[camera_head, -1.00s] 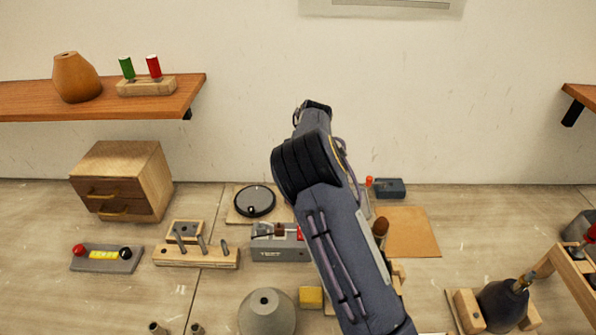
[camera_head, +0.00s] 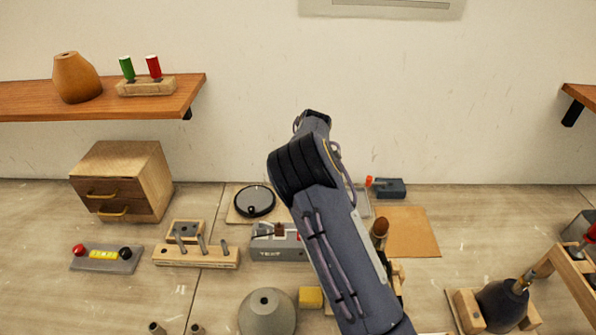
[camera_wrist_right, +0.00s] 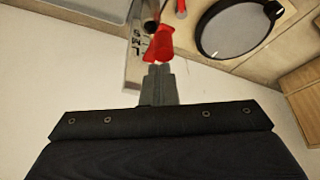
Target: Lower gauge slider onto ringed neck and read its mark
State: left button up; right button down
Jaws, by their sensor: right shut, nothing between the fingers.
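A dark rounded vessel (camera_head: 502,303) lies tilted in a wooden cradle (camera_head: 467,311) at the lower right of the head view. Its narrow neck (camera_head: 522,284) points up and right; rings on it are too small to make out. I cannot pick out the gauge slider or its mark with certainty. My right arm crosses the middle of the head view and hides its own gripper. In the right wrist view my right gripper (camera_wrist_right: 159,70) is shut and empty, its tips close to a red part (camera_wrist_right: 160,45) by a lettered grey plate; contact is unclear. My left gripper is not in view.
A grey box with lettering (camera_head: 278,253), a round black-rimmed dial (camera_head: 254,201), a grey cone (camera_head: 267,313) and a yellow block (camera_head: 311,297) lie around my right arm. A wooden frame (camera_head: 573,271) stands far right. A tan mat (camera_head: 412,232) is clear.

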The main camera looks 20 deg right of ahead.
jog(key=shift+f, duration=0.85)
dwell(0.6)
jog(key=shift+r, duration=0.1)
jog(key=shift+r, duration=2.45)
